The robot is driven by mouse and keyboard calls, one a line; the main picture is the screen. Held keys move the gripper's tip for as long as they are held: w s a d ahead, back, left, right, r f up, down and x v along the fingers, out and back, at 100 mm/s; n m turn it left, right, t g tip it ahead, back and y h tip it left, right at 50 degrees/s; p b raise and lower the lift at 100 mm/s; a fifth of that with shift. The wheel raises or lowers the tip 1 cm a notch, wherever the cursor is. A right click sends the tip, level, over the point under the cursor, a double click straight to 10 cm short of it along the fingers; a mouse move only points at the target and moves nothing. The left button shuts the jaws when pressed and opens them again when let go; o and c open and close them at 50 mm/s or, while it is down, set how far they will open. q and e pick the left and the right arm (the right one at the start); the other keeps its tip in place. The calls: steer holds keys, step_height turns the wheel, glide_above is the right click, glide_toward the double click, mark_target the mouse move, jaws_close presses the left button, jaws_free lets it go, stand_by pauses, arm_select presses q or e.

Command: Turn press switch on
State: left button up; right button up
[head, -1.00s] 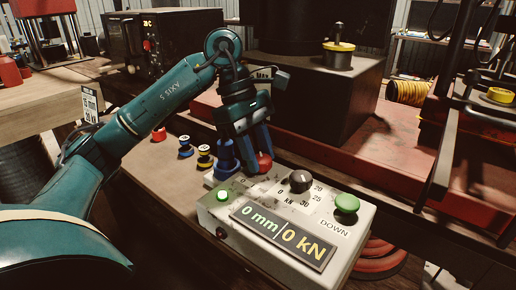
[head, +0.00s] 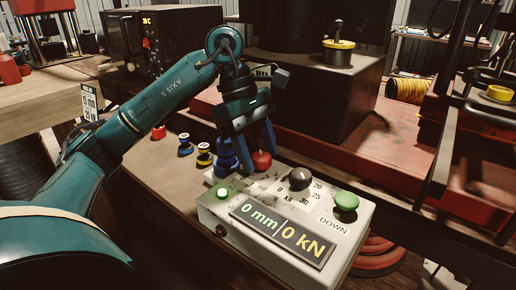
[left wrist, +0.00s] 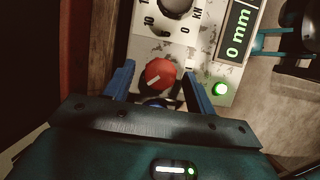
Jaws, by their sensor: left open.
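The press control box (head: 285,222) is pale and worn, with a display that reads "0 mm" and "0 kN". A green light (head: 222,194) glows on it. The red switch knob (head: 262,161) sits at its back left corner and also shows in the left wrist view (left wrist: 158,74). My left gripper (head: 249,165) is open, with its blue fingers on either side of the red knob. Whether they touch it is unclear. A black dial (head: 299,178) and a green DOWN button (head: 346,201) are on the box's right part. My right gripper is not in view.
Blue and yellow-black spools (head: 204,154) and a red piece (head: 159,132) lie on the bench left of the box. A dark block (head: 320,100) and a red press frame (head: 400,160) stand behind.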

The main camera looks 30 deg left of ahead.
arm_select(q)
steer(key=shift+r, duration=0.1)
steer(key=shift+a+r, duration=0.15)
steer(key=shift+r, duration=0.15)
steer(key=p+v, duration=0.4)
steer(key=v, duration=0.8)
steer(key=shift+r+p, duration=0.2)
steer(key=shift+p, duration=0.15)
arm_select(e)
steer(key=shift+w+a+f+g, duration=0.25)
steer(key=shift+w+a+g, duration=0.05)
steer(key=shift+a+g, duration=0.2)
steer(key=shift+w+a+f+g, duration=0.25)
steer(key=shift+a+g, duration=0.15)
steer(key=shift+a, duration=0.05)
